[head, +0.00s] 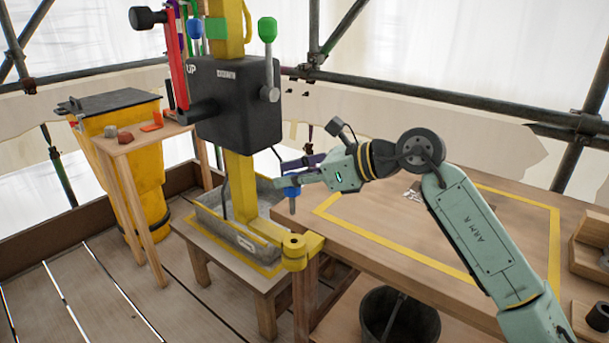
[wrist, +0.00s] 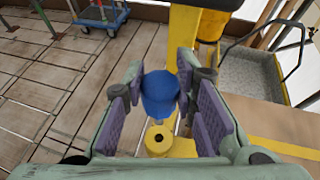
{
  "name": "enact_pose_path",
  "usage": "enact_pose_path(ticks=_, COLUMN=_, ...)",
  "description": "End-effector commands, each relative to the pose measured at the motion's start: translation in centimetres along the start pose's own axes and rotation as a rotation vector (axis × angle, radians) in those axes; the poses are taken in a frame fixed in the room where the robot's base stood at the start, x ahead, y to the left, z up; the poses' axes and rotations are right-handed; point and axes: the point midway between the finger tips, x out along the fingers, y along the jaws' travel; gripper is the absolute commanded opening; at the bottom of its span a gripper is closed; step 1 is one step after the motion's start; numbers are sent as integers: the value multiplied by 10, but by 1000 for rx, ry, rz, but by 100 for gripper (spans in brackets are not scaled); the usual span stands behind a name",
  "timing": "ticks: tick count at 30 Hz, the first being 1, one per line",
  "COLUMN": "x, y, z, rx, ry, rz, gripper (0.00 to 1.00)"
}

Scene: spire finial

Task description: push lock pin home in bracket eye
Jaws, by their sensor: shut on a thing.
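My gripper (head: 288,174) is shut on the lock pin (head: 292,192), which has a blue head and a grey shank pointing down. In the wrist view the blue head of the pin (wrist: 160,94) sits between the purple finger pads, and its shank is hidden. The yellow bracket eye (head: 294,243) is at the end of a yellow arm low on the post. In the head view the pin is above the eye and apart from it. The eye's dark hole (wrist: 159,138) shows clear of the pin in the wrist view.
A black box (head: 236,100) with levers and knobs is on the yellow post. A grey trough (head: 205,222) surrounds the post's foot. The wooden table (head: 400,235) with yellow tape lies to the right. A black bucket (head: 400,318) stands below it.

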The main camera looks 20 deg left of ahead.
Motion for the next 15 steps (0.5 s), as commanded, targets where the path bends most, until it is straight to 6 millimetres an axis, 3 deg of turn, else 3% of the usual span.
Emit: enact_pose_path(ticks=15, x=2, y=0, z=-6, rx=-5, ry=0, rz=-2, gripper=0)
